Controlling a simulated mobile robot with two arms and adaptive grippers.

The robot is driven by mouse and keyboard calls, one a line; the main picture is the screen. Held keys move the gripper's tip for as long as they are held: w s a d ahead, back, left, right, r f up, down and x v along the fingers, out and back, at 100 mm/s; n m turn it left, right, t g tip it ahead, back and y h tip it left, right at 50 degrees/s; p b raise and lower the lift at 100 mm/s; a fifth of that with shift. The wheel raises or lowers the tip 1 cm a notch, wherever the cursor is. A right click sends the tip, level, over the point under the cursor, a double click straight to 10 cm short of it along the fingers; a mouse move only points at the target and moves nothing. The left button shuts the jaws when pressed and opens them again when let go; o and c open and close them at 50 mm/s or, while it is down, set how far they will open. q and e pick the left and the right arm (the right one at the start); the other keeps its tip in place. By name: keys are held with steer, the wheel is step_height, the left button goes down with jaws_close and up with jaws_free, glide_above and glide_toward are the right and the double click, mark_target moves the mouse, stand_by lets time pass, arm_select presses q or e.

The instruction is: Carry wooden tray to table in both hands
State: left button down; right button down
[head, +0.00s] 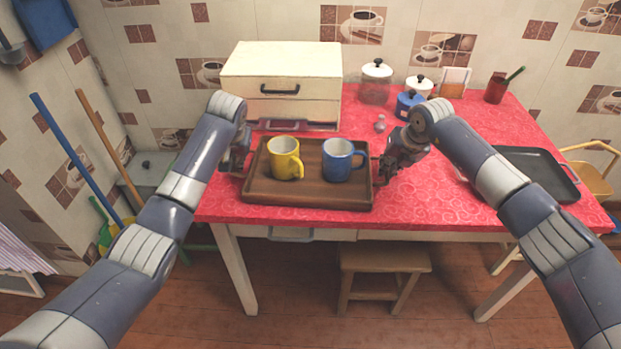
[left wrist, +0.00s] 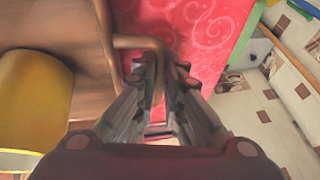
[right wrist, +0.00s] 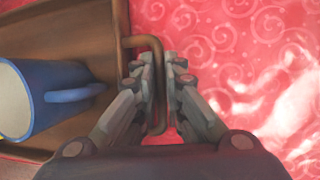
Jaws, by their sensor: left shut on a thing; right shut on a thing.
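The wooden tray (head: 310,194) is at the front left of the red-covered table (head: 440,205), level, with a yellow mug (head: 285,160) and a blue mug (head: 338,162) upright in it. Whether it rests on the cloth or hangs just above it, I cannot tell. My left gripper (left wrist: 158,78) is shut on the tray's left handle, a brown bar (left wrist: 135,42). My right gripper (right wrist: 165,85) is shut on the right handle (right wrist: 152,45). The yellow mug (left wrist: 35,95) and the blue mug (right wrist: 40,100) also show in the wrist views.
A cream bread box (head: 282,75) stands behind the tray. Lidded jars (head: 376,80) and a red cup (head: 495,90) stand at the back. A black tray (head: 535,170) lies at the right. A stool (head: 385,262) is under the table. Cloth between the two trays is mostly clear.

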arm_select(q)
steer(key=c, duration=1.7)
jaws_free()
arm_select(e)
steer(key=c, duration=1.7)
jaws_free()
arm_select(q)
steer(key=shift+r, duration=0.1)
arm_select(e)
steer(key=shift+r, duration=0.1)
arm_select(q)
steer(key=v, duration=1.2)
arm_select(e)
steer(key=v, duration=1.1)
steer(key=shift+s+r, duration=0.25)
steer(key=shift+r, duration=0.05)
